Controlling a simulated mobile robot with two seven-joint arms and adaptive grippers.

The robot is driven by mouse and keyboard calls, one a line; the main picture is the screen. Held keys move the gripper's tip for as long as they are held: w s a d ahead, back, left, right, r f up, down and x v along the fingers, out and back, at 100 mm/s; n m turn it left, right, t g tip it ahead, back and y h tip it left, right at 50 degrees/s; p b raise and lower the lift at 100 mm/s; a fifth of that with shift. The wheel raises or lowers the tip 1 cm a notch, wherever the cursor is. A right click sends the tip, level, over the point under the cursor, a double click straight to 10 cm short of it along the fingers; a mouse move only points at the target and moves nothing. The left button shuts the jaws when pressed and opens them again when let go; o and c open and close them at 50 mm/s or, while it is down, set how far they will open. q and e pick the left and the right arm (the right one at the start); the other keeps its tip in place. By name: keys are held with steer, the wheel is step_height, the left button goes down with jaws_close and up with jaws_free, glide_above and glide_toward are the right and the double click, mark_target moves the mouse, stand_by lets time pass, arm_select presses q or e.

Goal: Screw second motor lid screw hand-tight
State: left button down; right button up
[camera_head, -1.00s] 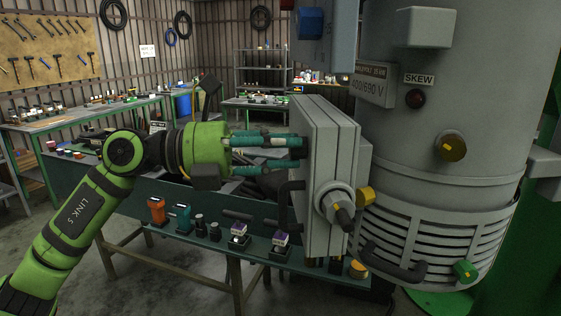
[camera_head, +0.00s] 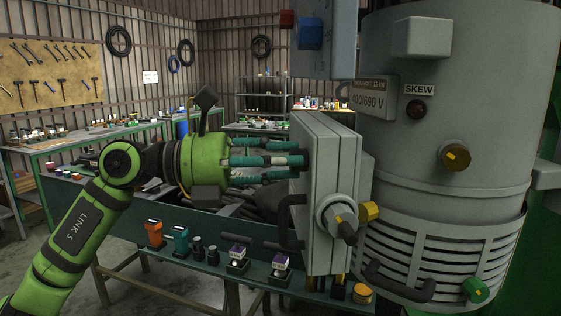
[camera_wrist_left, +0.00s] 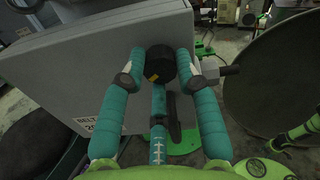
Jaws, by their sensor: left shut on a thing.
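My left gripper (camera_head: 300,160) has teal fingers and reaches from the left to the side of the grey box-shaped motor lid (camera_head: 327,205). In the left wrist view the fingers (camera_wrist_left: 160,62) are closed around a dark round screw head (camera_wrist_left: 160,65) with a small yellow mark. The screw head sits at the grey lid face (camera_wrist_left: 95,70); its shaft is hidden. In the head view the fingers and the lid hide the screw.
A large grey motor housing (camera_head: 450,130) stands right of the lid. A dark-tipped fitting (camera_head: 343,220) and yellow knob (camera_head: 369,211) stick out near it. Below, a green bench holds an orange tool (camera_head: 154,233), a teal tool (camera_head: 180,241) and small boxes.

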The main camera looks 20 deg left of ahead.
arm_select(q)
steer(key=shift+a+r, duration=0.1)
steer(key=shift+r, duration=0.2)
steer(key=c, duration=0.9)
jaws_free()
steer(key=shift+f, duration=0.1)
steer(key=shift+f, duration=0.1)
steer(key=v, duration=1.1)
steer(key=shift+s+a, duration=0.2)
steer(key=shift+a, duration=0.15)
